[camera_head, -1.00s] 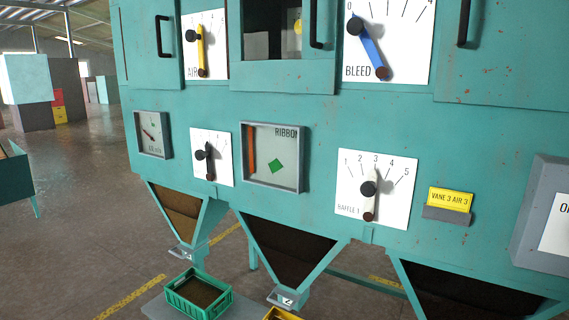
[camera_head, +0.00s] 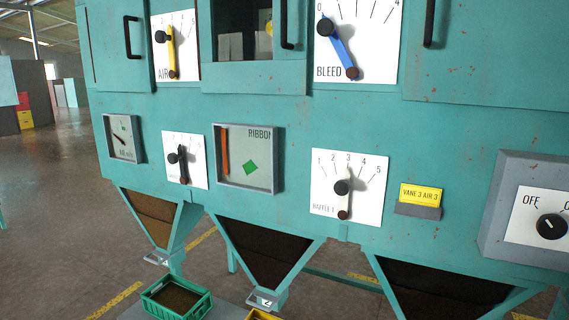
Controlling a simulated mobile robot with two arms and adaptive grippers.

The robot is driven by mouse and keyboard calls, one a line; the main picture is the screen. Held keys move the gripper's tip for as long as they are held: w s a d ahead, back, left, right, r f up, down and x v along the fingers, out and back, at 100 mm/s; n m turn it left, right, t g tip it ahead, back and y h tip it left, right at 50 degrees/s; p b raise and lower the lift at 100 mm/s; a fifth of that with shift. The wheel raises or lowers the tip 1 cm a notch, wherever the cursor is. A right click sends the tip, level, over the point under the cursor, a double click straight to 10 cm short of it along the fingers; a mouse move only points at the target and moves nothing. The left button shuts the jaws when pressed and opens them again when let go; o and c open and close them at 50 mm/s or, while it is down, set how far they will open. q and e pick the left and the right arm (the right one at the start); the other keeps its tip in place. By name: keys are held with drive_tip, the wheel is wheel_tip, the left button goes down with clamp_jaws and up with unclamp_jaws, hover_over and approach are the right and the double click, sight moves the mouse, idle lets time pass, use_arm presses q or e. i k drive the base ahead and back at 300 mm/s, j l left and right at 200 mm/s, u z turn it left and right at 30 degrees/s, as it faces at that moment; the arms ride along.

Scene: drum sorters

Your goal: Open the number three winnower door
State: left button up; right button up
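A teal winnower machine (camera_head: 300,110) fills most of the head view. Three doors with black vertical handles show along its top: a left door (camera_head: 110,55), a middle door (camera_head: 302,60) beside a window, and a right door (camera_head: 490,60). The left handle (camera_head: 127,37), middle handle (camera_head: 284,24) and right handle (camera_head: 429,22) are visible, the last two cut by the top edge. I see no door number on them. A tag on one hopper outlet (camera_head: 264,302) appears to read 2. Neither of my grippers is in view.
The panel carries dials marked AIR (camera_head: 175,46), BLEED (camera_head: 356,40) and BAFFLE (camera_head: 349,187), a RIBBON gauge (camera_head: 248,158), a yellow VANE 3 AIR 3 card (camera_head: 420,193) and a switch box (camera_head: 538,212). A green crate (camera_head: 176,299) stands below. Open floor lies left.

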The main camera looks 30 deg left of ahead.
sight(119, 33)
drive_tip(key=u, duration=1.8)
drive_tip(key=i+j, duration=0.15)
